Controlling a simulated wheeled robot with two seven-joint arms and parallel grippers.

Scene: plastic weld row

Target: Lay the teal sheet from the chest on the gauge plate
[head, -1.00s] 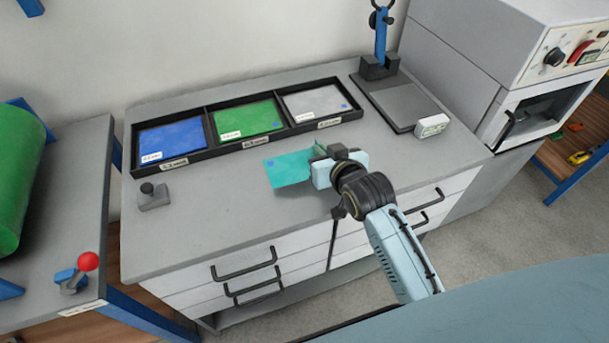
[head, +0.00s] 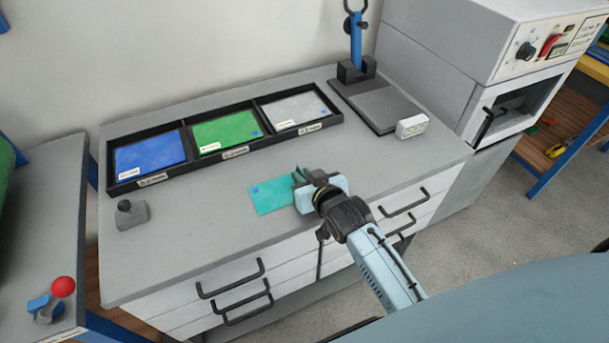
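The teal sheet (head: 271,196) is level or nearly so over the front middle of the grey chest top (head: 215,220). My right gripper (head: 301,178) is shut on its right end, and the fingers hide that end. I cannot tell whether the sheet touches the top. The gauge plate (head: 385,106) is a bare dark grey plate at the back right, below a blue upright stand (head: 356,40). My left gripper is not in view.
A black tray (head: 236,153) with blue, green and pale grey sheets lies along the back. A small white box (head: 411,126) stands at the gauge plate's front right edge. A small grey block (head: 132,214) stands at the left. A white machine (head: 480,70) borders the right.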

